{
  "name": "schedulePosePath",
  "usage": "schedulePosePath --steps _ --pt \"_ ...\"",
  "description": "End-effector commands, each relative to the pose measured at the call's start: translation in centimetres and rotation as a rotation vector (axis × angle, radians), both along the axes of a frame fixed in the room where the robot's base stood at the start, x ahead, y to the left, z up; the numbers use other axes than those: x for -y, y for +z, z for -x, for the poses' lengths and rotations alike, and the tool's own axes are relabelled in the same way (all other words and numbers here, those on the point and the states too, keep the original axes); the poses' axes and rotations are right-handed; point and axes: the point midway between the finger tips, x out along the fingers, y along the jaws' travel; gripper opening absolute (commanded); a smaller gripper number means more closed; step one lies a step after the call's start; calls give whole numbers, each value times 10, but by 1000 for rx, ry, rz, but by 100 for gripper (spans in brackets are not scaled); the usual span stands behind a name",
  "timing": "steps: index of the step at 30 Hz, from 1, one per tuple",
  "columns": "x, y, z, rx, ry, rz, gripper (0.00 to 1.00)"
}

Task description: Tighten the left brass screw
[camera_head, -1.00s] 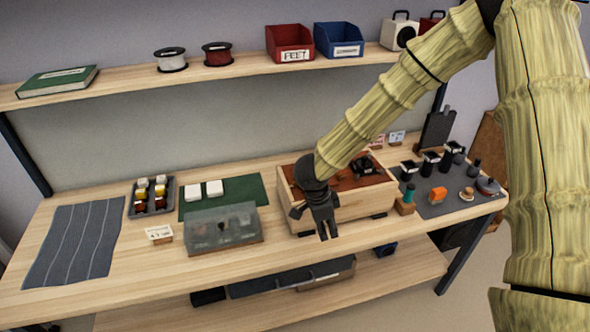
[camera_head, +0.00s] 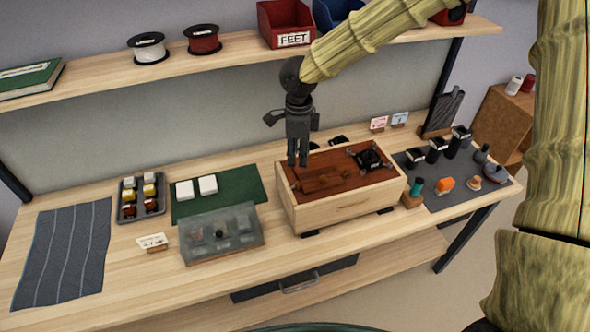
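The light wooden speaker box (camera_head: 345,212) stands on the workbench with a red-brown panel (camera_head: 335,188) facing up. A black part with several arms (camera_head: 370,158) sits on the right of the panel. Small brownish shapes (camera_head: 320,183) lie on its left and middle, too small to make out. I cannot pick out the left brass screw. My dark gripper (camera_head: 298,163) points down at the back left edge of the box, its fingers close together with nothing visible between them. I cannot tell whether the fingertips touch anything.
A clear lidded case (camera_head: 220,233), a green mat (camera_head: 240,185) with white blocks and a dark tray of small parts (camera_head: 143,198) are left of the box. A grey mat (camera_head: 455,187) with several tools and knobs lies right. A shelf (camera_head: 100,82) runs behind.

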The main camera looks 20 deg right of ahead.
Motion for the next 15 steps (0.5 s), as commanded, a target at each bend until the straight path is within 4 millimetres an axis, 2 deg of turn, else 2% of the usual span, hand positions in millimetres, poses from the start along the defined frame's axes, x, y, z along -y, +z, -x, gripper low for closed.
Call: schedulePosePath --steps 5,15 --pt "-2 -18 0 -3 5 2 36" --pt "-1 -71 0 -2 3 3 36"
